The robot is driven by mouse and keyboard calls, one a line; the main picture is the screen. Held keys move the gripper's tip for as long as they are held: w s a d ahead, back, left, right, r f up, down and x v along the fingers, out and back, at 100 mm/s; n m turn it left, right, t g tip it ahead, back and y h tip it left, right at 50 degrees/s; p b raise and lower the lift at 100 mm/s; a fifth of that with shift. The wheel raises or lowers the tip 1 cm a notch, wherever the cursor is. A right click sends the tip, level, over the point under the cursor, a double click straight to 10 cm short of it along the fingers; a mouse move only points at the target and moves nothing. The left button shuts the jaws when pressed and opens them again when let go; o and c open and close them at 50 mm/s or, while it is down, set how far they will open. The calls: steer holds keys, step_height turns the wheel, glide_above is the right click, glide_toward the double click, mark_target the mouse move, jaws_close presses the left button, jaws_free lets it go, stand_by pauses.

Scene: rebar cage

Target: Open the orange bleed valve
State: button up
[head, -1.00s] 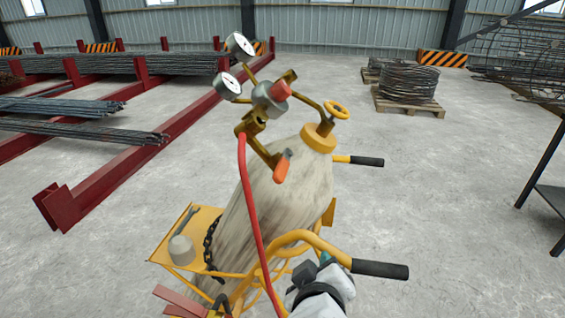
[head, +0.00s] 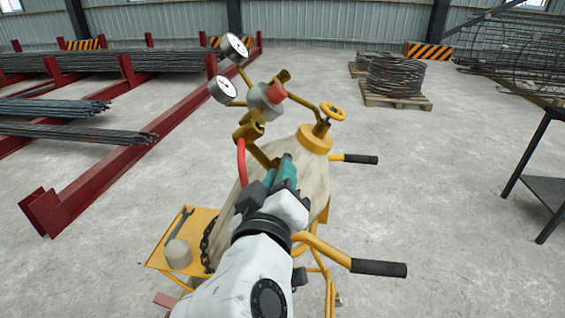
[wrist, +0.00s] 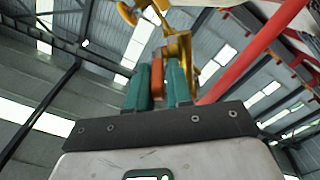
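The gas cylinder (head: 316,172) leans in a yellow cart, with a brass regulator (head: 262,102) and two white gauges on top. My gripper (head: 286,168), with teal fingers, is at the bleed valve below the regulator and hides its orange lever in the head view. In the wrist view, the orange bleed valve lever (wrist: 157,66) sits between the two teal fingers (wrist: 158,84), which are close together with the lever filling the narrow gap. A brass fitting (wrist: 178,50) stands just beyond the fingers.
The red hose (head: 241,160) runs down close to the left of my gripper; in the wrist view it passes at right (wrist: 255,52). A yellow handwheel (head: 332,111) tops the cylinder. Cart handles (head: 378,268) stick out right. Open floor lies around the cart.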

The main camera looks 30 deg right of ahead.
steer(key=shift+x, duration=1.35)
jaws_close()
